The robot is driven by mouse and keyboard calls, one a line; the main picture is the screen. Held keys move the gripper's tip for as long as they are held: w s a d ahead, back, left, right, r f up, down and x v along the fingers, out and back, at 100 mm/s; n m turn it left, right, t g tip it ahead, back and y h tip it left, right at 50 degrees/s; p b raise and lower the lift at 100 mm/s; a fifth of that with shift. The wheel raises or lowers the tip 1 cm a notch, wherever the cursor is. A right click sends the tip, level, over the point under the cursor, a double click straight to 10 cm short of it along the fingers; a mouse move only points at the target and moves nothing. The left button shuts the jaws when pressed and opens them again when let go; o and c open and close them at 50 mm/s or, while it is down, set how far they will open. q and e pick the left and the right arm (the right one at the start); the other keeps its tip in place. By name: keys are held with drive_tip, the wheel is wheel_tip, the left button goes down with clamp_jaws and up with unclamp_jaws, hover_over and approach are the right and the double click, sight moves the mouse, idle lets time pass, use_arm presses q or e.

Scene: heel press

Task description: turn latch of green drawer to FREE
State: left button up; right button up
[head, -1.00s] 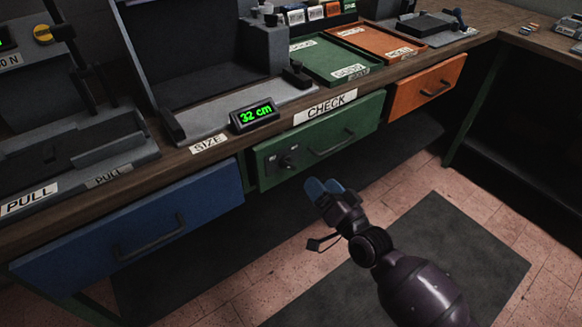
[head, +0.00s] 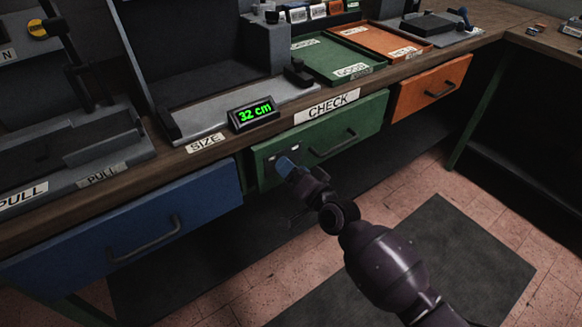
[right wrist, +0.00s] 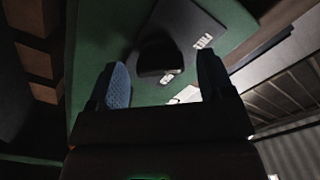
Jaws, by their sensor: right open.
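The green drawer (head: 345,135) is under the bench edge below the CHECK label and looks shut. It also fills much of the right wrist view (right wrist: 100,42). Its latch, a dark knob (right wrist: 157,55) on a dark plate (right wrist: 190,35) with small white labels, shows in the right wrist view. In the head view my right gripper (head: 287,165) covers the knob. My right gripper (right wrist: 163,88) is open, with its blue-padded fingers on either side of the knob and a little short of it; contact cannot be told. The label words are unreadable. My left gripper is not in view.
A blue drawer (head: 130,225) is left of the green one and an orange drawer (head: 432,88) is to its right. The green drawer's bar handle (head: 335,145) sits right of my gripper. The floor (head: 490,195) in front is clear.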

drive_tip(key=shift+w+a, duration=0.35)
drive_tip(key=shift+w, duration=0.15)
drive_tip(key=shift+c, duration=0.4)
drive_tip(key=c, duration=0.8)
drive_tip(key=shift+c, duration=0.2)
drive_tip(key=shift+n, duration=0.4)
drive_tip(key=o, duration=0.7)
drive_tip(key=shift+o, duration=1.1)
